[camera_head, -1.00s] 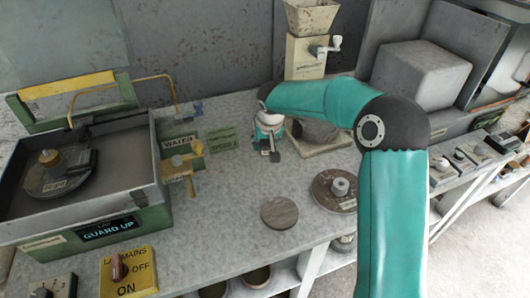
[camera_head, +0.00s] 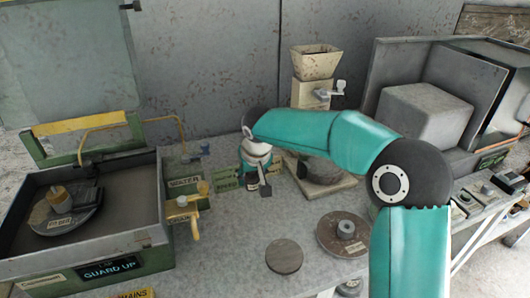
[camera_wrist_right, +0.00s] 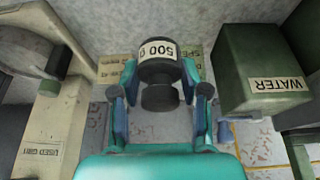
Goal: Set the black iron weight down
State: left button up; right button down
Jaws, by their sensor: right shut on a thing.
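The black iron weight (camera_wrist_right: 158,72) has a white "500 G" label and sits between the fingers of my right gripper (camera_wrist_right: 160,97) in the right wrist view. The fingers are shut on it from both sides. In the head view my right gripper (camera_head: 257,184) points down over the grey bench, right of the green water box. The weight is mostly hidden there, and I cannot tell whether it touches the bench. My left gripper is not in view.
A labelled green card (camera_head: 224,179) lies on the bench beside my right gripper. The lapping machine (camera_head: 90,256) stands left, with a yellow-handled tap (camera_head: 187,205). A hand-cranked mill (camera_head: 316,92) stands behind. A grey disc (camera_head: 284,256) and a brown plate (camera_head: 328,238) lie nearer; bench between is clear.

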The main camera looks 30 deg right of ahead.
jog(key=s+a+f+n, duration=0.1)
jog(key=s+a+f, duration=0.1)
jog(key=a+f, duration=0.1)
jog(key=s+a+f+n, duration=0.1)
jog(key=s+a+f, duration=0.1)
jog(key=a+f, duration=0.1)
jog(key=s+a+f+y, duration=0.1)
jog(key=s+a+f, duration=0.1)
jog(key=a+f, duration=0.1)
jog(key=shift+s+a+n, duration=0.25)
jog(key=shift+a+n, duration=0.15)
jog(key=shift+a, duration=0.2)
